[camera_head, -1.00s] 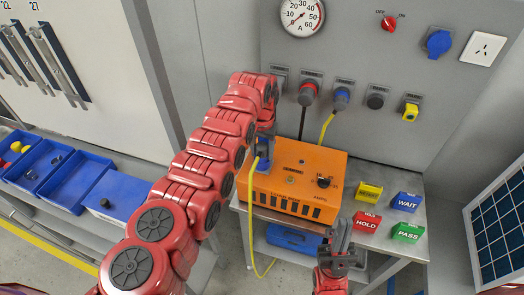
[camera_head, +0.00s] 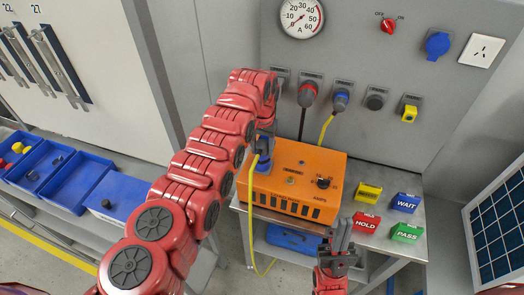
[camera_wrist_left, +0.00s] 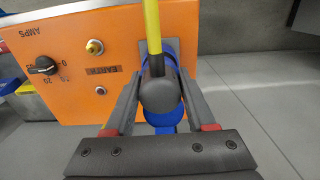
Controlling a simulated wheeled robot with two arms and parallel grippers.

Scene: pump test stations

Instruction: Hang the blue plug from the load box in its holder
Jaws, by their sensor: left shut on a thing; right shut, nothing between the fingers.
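The blue plug (camera_wrist_left: 163,118) with a grey back end and a yellow cable is between the fingers of my left gripper (camera_wrist_left: 158,108), which is shut on it. In the head view my left gripper (camera_head: 266,140) is at the left end of the orange load box (camera_head: 293,182), and the yellow cable (camera_head: 251,195) hangs down there. In the left wrist view a grey plate (camera_wrist_left: 173,46) shows behind the plug, at the box; whether they touch cannot be told. My right gripper (camera_head: 342,232) is shut and empty in front of the bench.
Wall sockets hold a red plug (camera_head: 308,92) and another blue plug (camera_head: 341,98) with a yellow cable. Coloured blocks, including WAIT (camera_head: 406,203) and HOLD (camera_head: 366,222), stand on the metal bench (camera_head: 388,180). Blue bins (camera_head: 75,180) stand at the left.

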